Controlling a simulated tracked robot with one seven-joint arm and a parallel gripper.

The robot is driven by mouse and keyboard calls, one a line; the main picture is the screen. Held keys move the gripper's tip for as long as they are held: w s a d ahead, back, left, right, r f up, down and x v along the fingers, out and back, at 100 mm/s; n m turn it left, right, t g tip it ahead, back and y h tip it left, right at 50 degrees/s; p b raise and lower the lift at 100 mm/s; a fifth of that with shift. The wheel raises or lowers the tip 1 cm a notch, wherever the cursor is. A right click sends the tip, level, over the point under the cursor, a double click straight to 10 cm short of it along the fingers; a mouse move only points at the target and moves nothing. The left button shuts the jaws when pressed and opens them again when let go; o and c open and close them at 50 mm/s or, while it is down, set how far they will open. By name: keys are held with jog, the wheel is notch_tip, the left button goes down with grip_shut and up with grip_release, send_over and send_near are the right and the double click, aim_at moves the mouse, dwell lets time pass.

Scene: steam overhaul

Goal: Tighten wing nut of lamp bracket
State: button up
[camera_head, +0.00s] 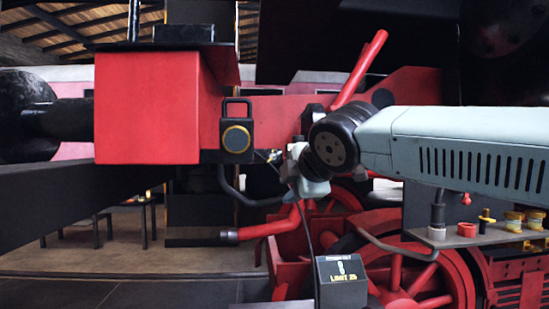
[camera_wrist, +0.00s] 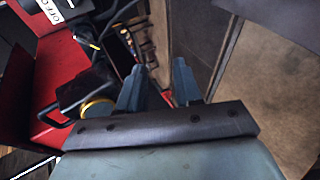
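A black lamp (camera_head: 237,130) with a yellow-ringed round front is at the right end of the red beam (camera_head: 145,108) in the head view. It also shows left of my fingers in the wrist view (camera_wrist: 95,107). My gripper (camera_wrist: 158,78) has its two grey fingers apart, with only background between them. In the head view my wrist and gripper are just right of the lamp. A small dark and yellowish detail (camera_head: 268,156) lies between lamp and gripper; I cannot tell if it is the wing nut. The bracket is not clearly distinguishable.
Red wheels (camera_head: 410,275) and red pipes fill the lower right. A shelf (camera_head: 470,236) with several small jars and fittings lies below my arm. Open floor (camera_head: 130,258) shows at lower left.

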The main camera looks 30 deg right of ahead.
aim_at(275, 157)
jog(key=w+d+r+n+t, duration=0.2)
jog(key=d+r+n+t, duration=0.15)
jog(key=r+n, duration=0.4)
jog(key=shift+g, duration=0.25)
jog(key=x, duration=0.9)
jog(key=r+x, duration=0.1)
jog(key=x, duration=0.3)
jog(key=shift+w+d, duration=0.1)
jog(key=shift+w, duration=0.35)
jog(key=shift+f, duration=0.1)
grip_shut()
